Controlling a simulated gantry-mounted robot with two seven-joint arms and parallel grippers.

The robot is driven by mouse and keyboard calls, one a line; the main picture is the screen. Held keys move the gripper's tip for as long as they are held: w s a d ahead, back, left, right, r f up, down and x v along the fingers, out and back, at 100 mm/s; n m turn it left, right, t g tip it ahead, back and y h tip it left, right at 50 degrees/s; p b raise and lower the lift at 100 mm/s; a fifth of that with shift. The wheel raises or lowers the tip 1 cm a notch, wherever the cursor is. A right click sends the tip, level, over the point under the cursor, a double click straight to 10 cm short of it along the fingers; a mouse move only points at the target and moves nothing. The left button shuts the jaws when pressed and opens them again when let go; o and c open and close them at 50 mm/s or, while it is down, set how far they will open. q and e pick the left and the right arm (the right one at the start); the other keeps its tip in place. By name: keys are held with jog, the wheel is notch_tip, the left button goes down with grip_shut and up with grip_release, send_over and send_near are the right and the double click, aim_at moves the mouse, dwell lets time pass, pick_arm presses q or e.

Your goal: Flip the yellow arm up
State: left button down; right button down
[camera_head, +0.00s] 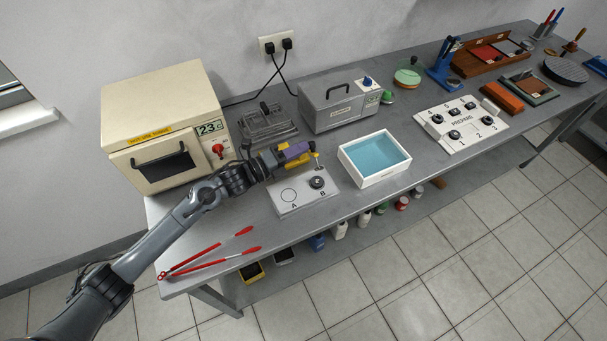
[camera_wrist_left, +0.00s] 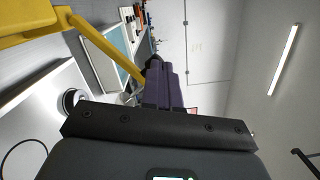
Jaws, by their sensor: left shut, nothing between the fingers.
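The yellow arm (camera_wrist_left: 103,48) shows in the left wrist view as a thick yellow piece at the upper left, with a thin rod slanting down towards my fingers. In the head view a small part of it (camera_head: 317,160) shows just beyond my fingertips, above the grey plate (camera_head: 291,208) marked A and B. My left gripper (camera_head: 303,149) has purple fingers; it is shut and empty, above the back of the plate. Its closed fingers also show in the left wrist view (camera_wrist_left: 167,82). The rod's end looks close beside the fingers; I cannot tell whether they touch. My right gripper is not in view.
A black knob (camera_head: 317,183) stands on the plate by B. A white tray of blue liquid (camera_head: 396,174) stands to the right, a cream oven (camera_head: 160,125) to the left. A grey box (camera_head: 338,100) stands behind. Red tongs (camera_head: 210,264) lie at the front left.

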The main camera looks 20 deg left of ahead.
pick_arm(q)
jog(key=shift+w+a+r+n+p, duration=0.3)
jog(key=shift+r+n, duration=0.05)
jog(key=shift+n, duration=0.25)
jog(key=shift+w+a+r+n+p, duration=0.35)
jog(key=shift+w+a+n, duration=0.15)
jog(key=shift+n, duration=0.3)
dwell(0.4)
jog(key=shift+w+a+r+n, duration=0.1)
jog(key=shift+a+n, duration=0.15)
jog(key=shift+n, duration=0.05)
jog(key=shift+w+a+r+n, duration=0.15)
jog(key=shift+w+a+n, duration=0.2)
jog(key=shift+n, duration=0.25)
dwell(0.4)
jog(key=shift+w+a+r+n, duration=0.1)
jog(key=shift+w+a+n, duration=0.15)
jog(key=shift+n, duration=0.15)
dwell(0.3)
jog(key=shift+w+a, duration=0.15)
jog(key=shift+a, duration=0.05)
dwell(0.5)
jog(key=v, duration=1.1)
jog(key=shift+r, duration=0.35)
dwell(0.3)
